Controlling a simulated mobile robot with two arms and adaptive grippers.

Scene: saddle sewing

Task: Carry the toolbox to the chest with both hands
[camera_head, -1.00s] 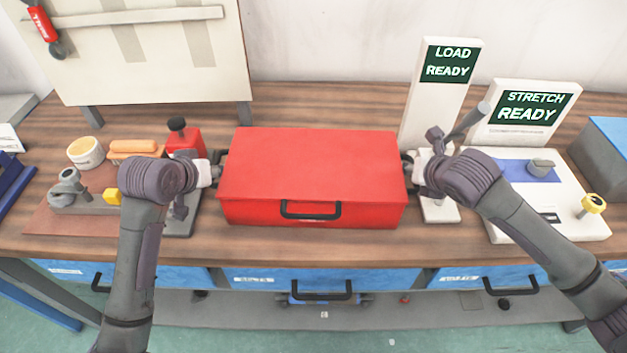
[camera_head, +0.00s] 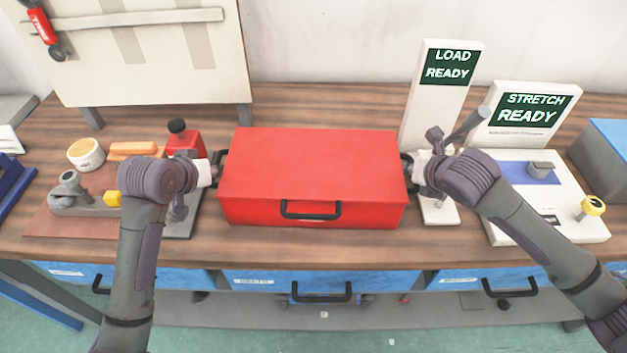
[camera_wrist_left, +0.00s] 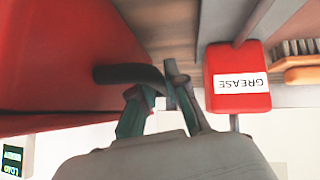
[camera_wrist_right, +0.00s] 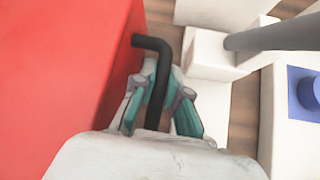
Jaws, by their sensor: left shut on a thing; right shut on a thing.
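The red toolbox (camera_head: 310,165) is level in the middle of the head view, over the wooden bench, its black front handle facing me. I cannot tell whether its underside touches the bench. My left gripper (camera_head: 213,174) is at its left end, shut on a black side handle (camera_wrist_left: 118,74). My right gripper (camera_head: 412,172) is at its right end, shut on the other black side handle (camera_wrist_right: 150,42). The toolbox also fills the left of both wrist views. I cannot make out a chest.
A board (camera_head: 150,55) stands behind. Blue drawers (camera_head: 290,281) line the bench front.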

